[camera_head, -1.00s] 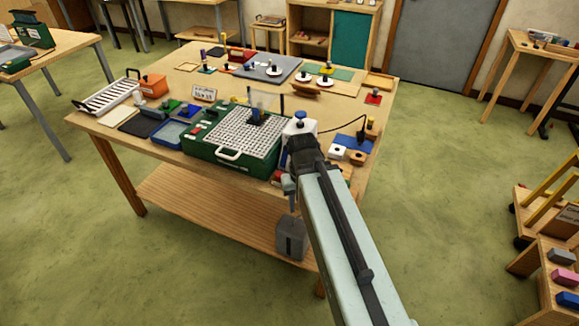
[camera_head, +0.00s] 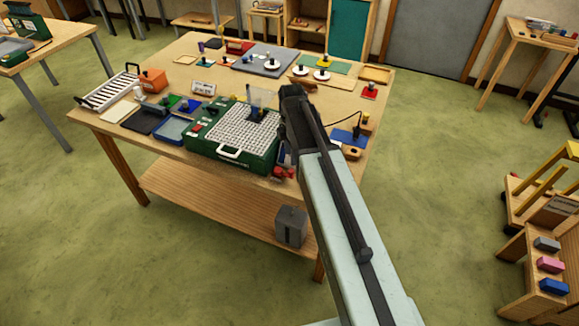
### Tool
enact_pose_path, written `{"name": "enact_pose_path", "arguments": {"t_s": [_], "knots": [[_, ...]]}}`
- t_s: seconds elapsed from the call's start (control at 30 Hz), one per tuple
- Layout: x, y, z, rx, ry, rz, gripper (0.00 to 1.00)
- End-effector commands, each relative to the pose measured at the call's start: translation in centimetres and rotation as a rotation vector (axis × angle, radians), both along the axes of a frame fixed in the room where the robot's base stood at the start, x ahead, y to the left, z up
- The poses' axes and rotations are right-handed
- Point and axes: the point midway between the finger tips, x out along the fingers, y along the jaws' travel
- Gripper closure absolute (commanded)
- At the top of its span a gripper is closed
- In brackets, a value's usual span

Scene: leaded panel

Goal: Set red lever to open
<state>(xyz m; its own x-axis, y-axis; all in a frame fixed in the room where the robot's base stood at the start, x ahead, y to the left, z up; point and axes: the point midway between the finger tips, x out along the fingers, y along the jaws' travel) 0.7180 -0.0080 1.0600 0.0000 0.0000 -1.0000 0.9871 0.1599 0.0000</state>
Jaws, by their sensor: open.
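A small red part (camera_head: 283,172), which looks like the red lever, sits at the table's front edge, just right of the green machine (camera_head: 232,160). It is too small to tell its setting. My arm reaches up from the bottom right, and its dark wrist rises over the table's right part. My gripper (camera_head: 286,156) hangs below the wrist, close above the red part in the picture. It is open and appears empty. Its fingers are small and dark, and I cannot tell whether they touch anything.
The wooden table (camera_head: 125,125) is crowded with trays, a white rack (camera_head: 105,93), an orange box (camera_head: 153,80) and knobbed pieces. A grey box (camera_head: 291,226) sits on the lower shelf (camera_head: 200,200). The green floor in front is clear.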

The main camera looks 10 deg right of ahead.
Motion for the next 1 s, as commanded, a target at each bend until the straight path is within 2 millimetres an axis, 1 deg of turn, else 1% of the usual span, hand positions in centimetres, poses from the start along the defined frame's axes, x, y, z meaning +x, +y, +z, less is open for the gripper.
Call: {"name": "enact_pose_path", "arguments": {"t_s": [0.17,0.4,0.5,0.6,0.83,0.87,0.9,1.0], "knots": [[0.0,0.0,-2.1,0.0,0.0,-0.001,0.57],[0.0,0.1,-6.3,0.0,0.0,-0.002,0.57],[0.0,0.1,-7.6,0.0,0.0,-0.002,0.57],[0.0,0.1,-8.0,0.0,0.0,-0.002,0.57],[0.0,0.1,-7.7,0.0,0.0,-0.002,0.57],[0.0,0.1,-7.7,0.0,0.0,-0.002,0.65],[0.0,0.1,-7.7,0.0,0.0,-0.002,0.76],[0.0,0.1,-7.7,0.0,0.0,-0.002,1.0]]}}
